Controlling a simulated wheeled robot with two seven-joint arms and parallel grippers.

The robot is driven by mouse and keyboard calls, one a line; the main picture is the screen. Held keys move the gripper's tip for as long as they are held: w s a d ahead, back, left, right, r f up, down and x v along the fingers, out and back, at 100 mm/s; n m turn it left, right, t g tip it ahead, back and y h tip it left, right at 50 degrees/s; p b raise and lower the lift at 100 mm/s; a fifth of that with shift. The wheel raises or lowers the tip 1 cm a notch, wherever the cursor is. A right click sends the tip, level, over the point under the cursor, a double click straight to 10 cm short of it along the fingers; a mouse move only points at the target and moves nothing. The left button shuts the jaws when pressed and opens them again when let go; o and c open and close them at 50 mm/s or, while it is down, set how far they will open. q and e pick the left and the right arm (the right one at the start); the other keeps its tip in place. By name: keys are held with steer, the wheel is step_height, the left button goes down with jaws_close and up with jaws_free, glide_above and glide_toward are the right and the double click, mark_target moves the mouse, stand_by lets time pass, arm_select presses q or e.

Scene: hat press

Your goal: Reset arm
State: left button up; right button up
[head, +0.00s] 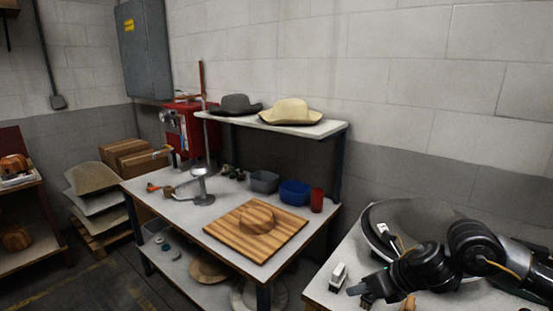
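My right arm comes in from the right edge, over the table at the lower right. Its black gripper (361,294) points left, low over the front part of that table. Its fingers look spread apart, with nothing seen between them. A white-topped brush or block (338,275) is close to its fingertips, and a brown wooden piece (408,303) is partly hidden under the arm. A large round grey dish-like piece (415,215) is behind the arm on the same table. My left gripper is not in view.

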steer(key=s+a+f+m+t+y, duration=0.1)
steer(key=s+a+f+m+t, duration=0.15)
steer(key=a+m, duration=0.4)
steer(key=s+a+f+m+t+y, duration=0.1)
steer(key=s+a+f+m+t, duration=0.2)
steer(key=a+m, duration=0.4)
steer(key=s+d+f+m+g+h, duration=0.3)
steer(key=s+d+f+m, duration=0.25)
steer(key=s+m, duration=0.35)
steer(key=s+d+f+m+g+h, duration=0.2)
steer(key=s+d+f+m, duration=0.35)
steer(key=s+m, duration=0.35)
steer(key=s+d+f+m+g+h, duration=0.3)
steer(key=s+d+f+m, duration=0.2)
steer(key=s+d+m, duration=0.3)
step_height(320, 180, down, 27)
steer(key=s+a, duration=0.1)
steer(key=s, duration=0.1)
steer(key=s+d+f+g, duration=0.2)
steer(key=s+f, duration=1.2)
steer(key=s, duration=0.1)
steer(key=shift+s+d+f, duration=0.15)
steer(key=shift+s+d, duration=0.05)
steer(key=shift+s, duration=0.15)
